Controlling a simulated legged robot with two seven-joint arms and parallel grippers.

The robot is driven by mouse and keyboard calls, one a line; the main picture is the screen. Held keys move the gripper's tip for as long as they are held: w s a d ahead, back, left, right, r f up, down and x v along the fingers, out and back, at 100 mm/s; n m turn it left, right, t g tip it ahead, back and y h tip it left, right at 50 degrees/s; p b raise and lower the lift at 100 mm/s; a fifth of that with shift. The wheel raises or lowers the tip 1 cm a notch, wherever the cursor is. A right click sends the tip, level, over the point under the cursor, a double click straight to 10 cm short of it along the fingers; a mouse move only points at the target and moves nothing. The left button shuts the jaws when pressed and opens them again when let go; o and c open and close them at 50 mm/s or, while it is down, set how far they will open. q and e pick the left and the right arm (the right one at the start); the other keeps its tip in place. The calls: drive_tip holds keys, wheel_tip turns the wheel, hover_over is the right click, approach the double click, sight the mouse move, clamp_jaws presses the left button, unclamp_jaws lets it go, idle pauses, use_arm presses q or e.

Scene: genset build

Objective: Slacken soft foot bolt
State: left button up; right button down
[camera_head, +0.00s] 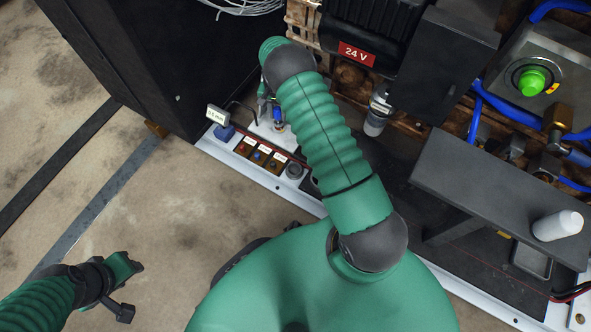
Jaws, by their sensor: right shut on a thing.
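My right arm reaches up across the middle, and its gripper (266,97) points down at the white base's left end. It is shut on a slim thing that is mostly hidden; I cannot tell what it is. A small blue part (277,122) shows just below it, above a pale plate (268,133). A soft foot bolt cannot be made out there. A small display gauge (219,118) on a blue foot stands left of the plate, its dark arm reaching towards the gripper. My left gripper (126,286) hangs over the floor at lower left; its jaws are unclear.
A tray of coloured, labelled pieces (262,155) lies along the white base edge (235,160). A tall black cabinet (165,60) stands left. A black unit marked 24 V (357,53), a bottle (376,122) and a dark shelf with a white cylinder (558,226) are right.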

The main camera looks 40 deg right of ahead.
drive_tip(key=shift+f, duration=0.75)
idle(0.4)
